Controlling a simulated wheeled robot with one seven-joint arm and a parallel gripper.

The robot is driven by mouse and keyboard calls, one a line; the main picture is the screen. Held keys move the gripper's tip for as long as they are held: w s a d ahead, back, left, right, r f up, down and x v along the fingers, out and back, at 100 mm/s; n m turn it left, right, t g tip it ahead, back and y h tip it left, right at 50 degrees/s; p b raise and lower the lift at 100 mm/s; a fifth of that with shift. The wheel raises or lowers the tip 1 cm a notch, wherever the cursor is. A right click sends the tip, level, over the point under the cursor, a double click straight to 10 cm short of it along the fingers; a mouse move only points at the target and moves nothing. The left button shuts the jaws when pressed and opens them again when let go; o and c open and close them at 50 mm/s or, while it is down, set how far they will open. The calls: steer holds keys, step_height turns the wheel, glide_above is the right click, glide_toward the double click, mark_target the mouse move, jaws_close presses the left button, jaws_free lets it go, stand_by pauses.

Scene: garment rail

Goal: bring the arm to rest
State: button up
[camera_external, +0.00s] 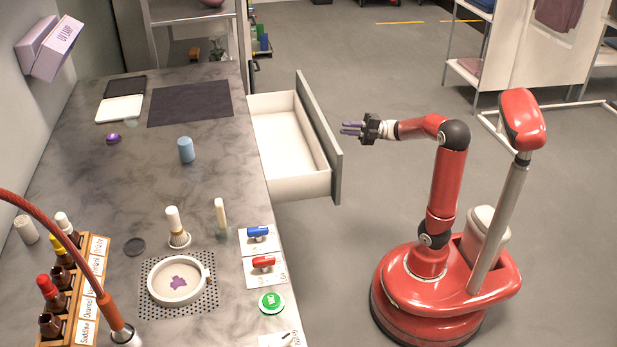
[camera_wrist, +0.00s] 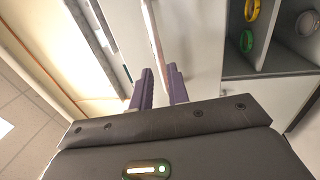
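My arm (camera_external: 449,185) stretches left from my red base in the external view, its forearm about level. My gripper (camera_external: 350,128) points left, toward the pulled-out drawer, and hangs in the air just beyond the drawer's front panel. In the wrist view the two purple fingers of my gripper (camera_wrist: 160,70) stand apart with a narrow gap between them. Nothing shows between the fingers. I cannot tell from these views how near the fingertips are to the drawer front.
The open drawer (camera_external: 325,150) juts from the counter (camera_external: 212,185) and looks empty. The counter holds a blue cylinder (camera_external: 186,150), a white dish (camera_external: 154,283) and a bottle rack (camera_external: 95,275). A white shelf unit (camera_external: 545,55) stands behind me. Floor around my base is mostly clear.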

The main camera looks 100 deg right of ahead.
steer(key=s+d+r+m+g+h+p, duration=0.3)
steer(key=d+r+m+g+h+p, duration=0.35)
steer(key=d+h, duration=0.5)
steer(key=w+a+f+m+g+y+b, duration=0.2)
steer(key=w+a+f+m, duration=0.15)
steer(key=a, duration=0.35)
steer(key=w+a+f+m+g+y+b, duration=0.1)
steer(key=w+a+f+m, duration=0.25)
steer(key=a, duration=0.35)
steer(key=w+a+f+m+g+y+b, duration=0.2)
steer(key=a+f+m, duration=0.15)
steer(key=a, duration=0.35)
steer(key=s+a+f+g+y+b, duration=0.15)
steer(key=a+f, duration=0.25)
steer(key=a, duration=0.4)
steer(key=s+a+f+m+y, duration=0.1)
steer(key=s+a+f+y, duration=0.2)
steer(key=a, duration=0.5)
steer(key=s+a+f+g+y, duration=0.1)
steer(key=s+a+f+y, duration=0.1)
steer(key=a+f, duration=0.35)
step_height(320, 180, up, 15)
steer(key=a+p, duration=0.2)
steer(key=p, duration=1.1)
steer(key=shift+f+g, duration=0.15)
steer(key=shift+g, duration=0.15)
